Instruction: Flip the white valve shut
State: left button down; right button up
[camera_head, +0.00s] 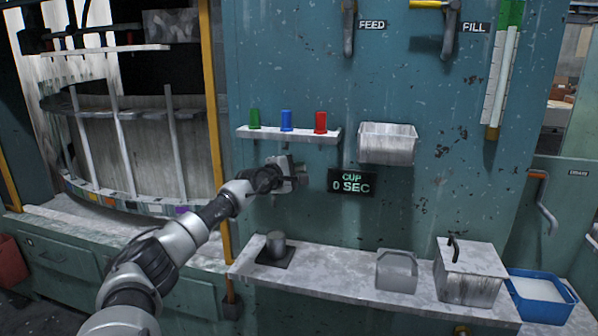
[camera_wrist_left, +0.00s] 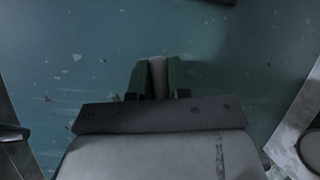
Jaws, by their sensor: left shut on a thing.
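My left gripper (camera_head: 284,172) is at the blue-green wall panel, below the small shelf with the coloured caps. In the left wrist view its two dark green fingers are shut on a pale grey piece (camera_wrist_left: 158,78), which stands upright between them against the panel. My gripper hides most of this piece in the head view, and I cannot tell for sure that it is the white valve. A FEED lever (camera_head: 348,30) and a FILL lever (camera_head: 450,35) hang at the top of the panel. My right gripper is not in view.
A dark display (camera_head: 351,181) reads "CUP 0 SEC", just right of my gripper. A white bin (camera_head: 387,144) hangs above it.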

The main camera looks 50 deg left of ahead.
pick_arm(q)
jog(key=shift+f+m+g+p, duration=0.15)
jog(key=shift+m+g+p, duration=0.15)
jog(key=shift+m, duration=0.3)
jog(key=shift+f+m, duration=0.25)
jog(key=shift+m, duration=0.05)
jog(key=shift+f+y+p, duration=0.15)
jog(key=shift+y+p, duration=0.15)
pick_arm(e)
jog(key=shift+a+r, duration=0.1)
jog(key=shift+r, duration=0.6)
pick_arm(q)
jog(key=shift+f+m+g, duration=0.1)
jog(key=shift+m+g, duration=0.2)
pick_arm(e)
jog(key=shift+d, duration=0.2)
pick_arm(q)
jog(key=c, duration=1.1)
grip_release()
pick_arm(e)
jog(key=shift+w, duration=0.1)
pick_arm(q)
jog(key=shift+s, duration=0.1)
